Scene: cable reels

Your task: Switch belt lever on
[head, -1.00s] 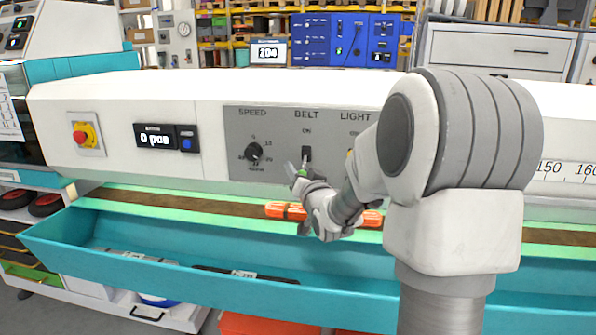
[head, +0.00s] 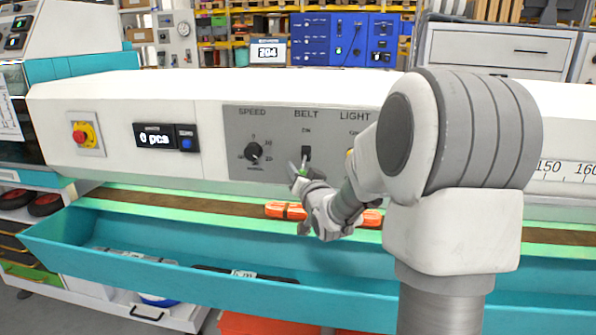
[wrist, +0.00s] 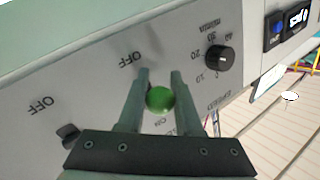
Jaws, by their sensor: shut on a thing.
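The belt lever has a black base (head: 306,152) under the word BELT on the grey control panel (head: 232,140) in the head view. Its round green knob (wrist: 160,99) sits between the two fingers of my gripper (wrist: 159,85) in the wrist view, where the panel appears upside down. My gripper (head: 298,170) is shut on this knob, just in front of the panel. The word OFF shows beyond the fingertips in the wrist view. The fingers and knob hide part of the lever, so its exact tilt is hard to tell.
The speed dial (head: 254,151) is left of the lever. The light lever (wrist: 68,133) is on its other side, mostly behind my arm in the head view. Orange cable bundles (head: 285,211) lie on the belt (head: 170,203) below. A teal trough (head: 130,250) runs in front.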

